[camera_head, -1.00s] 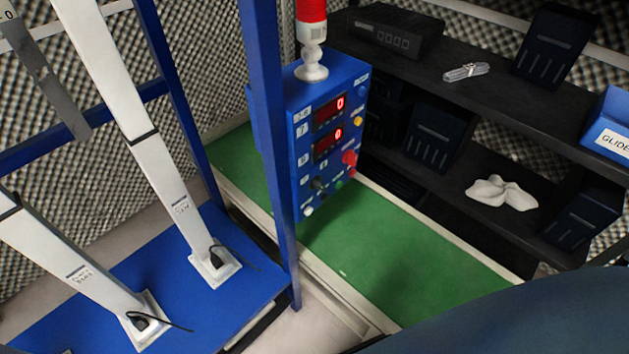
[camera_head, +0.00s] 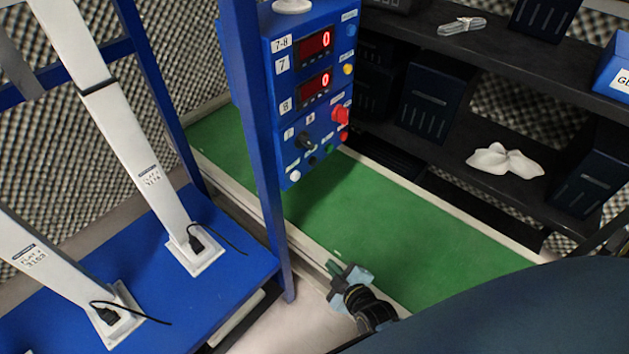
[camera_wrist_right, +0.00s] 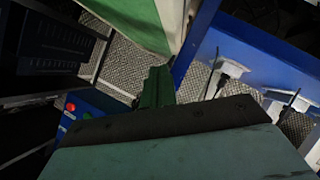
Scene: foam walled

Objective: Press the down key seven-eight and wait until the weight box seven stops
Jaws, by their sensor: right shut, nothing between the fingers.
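The blue control box (camera_head: 300,95) for seven-eight hangs beside a blue post, with two red displays (camera_head: 314,45) each reading 0. Below are a black knob (camera_head: 306,140), a red knob (camera_head: 341,114), and small white (camera_head: 293,175), black, green and red buttons. Their labels are too small to read, so I cannot tell which is the down key. My right gripper (camera_head: 333,267) is shut and empty, below the box and apart from it. Its green fingers (camera_wrist_right: 157,86) and part of the box (camera_wrist_right: 92,101) show in the right wrist view. I cannot identify weight box seven. My left gripper is out of view.
A blue frame with a blue base (camera_head: 225,262) holds white columns (camera_head: 140,160) with cables at left. A dark shelf (camera_head: 500,60) with black boxes and a white cloth (camera_head: 505,160) stands at right. A green floor strip (camera_head: 400,235) runs beneath the control box.

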